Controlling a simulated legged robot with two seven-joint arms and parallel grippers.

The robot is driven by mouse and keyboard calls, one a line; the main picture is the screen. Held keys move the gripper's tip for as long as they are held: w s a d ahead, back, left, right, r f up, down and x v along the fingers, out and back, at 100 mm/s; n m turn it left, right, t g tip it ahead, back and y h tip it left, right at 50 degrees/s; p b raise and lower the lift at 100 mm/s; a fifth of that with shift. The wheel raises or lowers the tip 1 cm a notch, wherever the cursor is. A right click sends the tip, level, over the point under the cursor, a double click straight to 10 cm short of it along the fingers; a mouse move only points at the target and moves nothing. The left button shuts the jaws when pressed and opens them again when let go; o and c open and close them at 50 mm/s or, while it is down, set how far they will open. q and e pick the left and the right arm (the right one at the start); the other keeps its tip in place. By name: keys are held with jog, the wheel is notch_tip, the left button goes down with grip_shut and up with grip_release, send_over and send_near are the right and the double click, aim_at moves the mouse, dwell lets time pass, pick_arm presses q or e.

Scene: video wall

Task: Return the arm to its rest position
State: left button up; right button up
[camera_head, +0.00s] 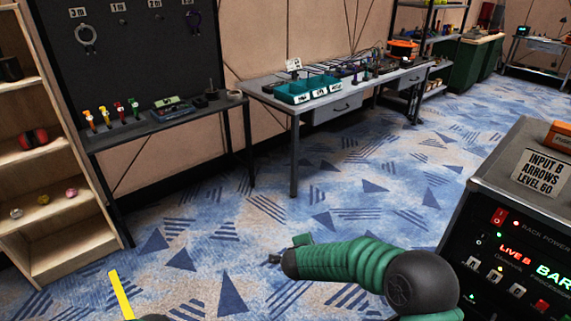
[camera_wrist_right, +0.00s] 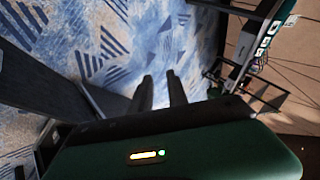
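My right arm, in a green ribbed sleeve with a black joint, reaches in from the lower right of the head view. Its gripper (camera_head: 273,259) points left above the patterned carpet, clear of the furniture. In the right wrist view the two dark fingers (camera_wrist_right: 160,77) stand apart with a narrow gap and nothing between them.
A rack console (camera_head: 485,234) with lit buttons stands close on the right. A workbench (camera_head: 345,98) with teal bins, a dark side table (camera_head: 160,122) and a wooden shelf (camera_head: 68,211) stand farther back. Open carpet (camera_head: 220,235) lies between.

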jog(key=s+r+n+y, duration=0.4)
jog(key=s+r+n, duration=0.2)
jog(key=s+n, duration=0.25)
jog(key=s+d+f+n+g, duration=0.25)
jog(key=s+d, duration=0.25)
jog(key=s, duration=0.6)
jog(key=s+d+f+n+g, duration=0.1)
jog(key=s+d+n+g, duration=0.3)
jog(key=s, duration=0.8)
jog(key=w+p+v, duration=0.3)
jog(key=p+v, duration=1.2)
jog(key=p, duration=0.1)
jog(key=shift+s+d+r+n+h, duration=0.3)
jog(key=shift+s+d+r+h, duration=0.15)
jog(key=shift+r, duration=0.1)
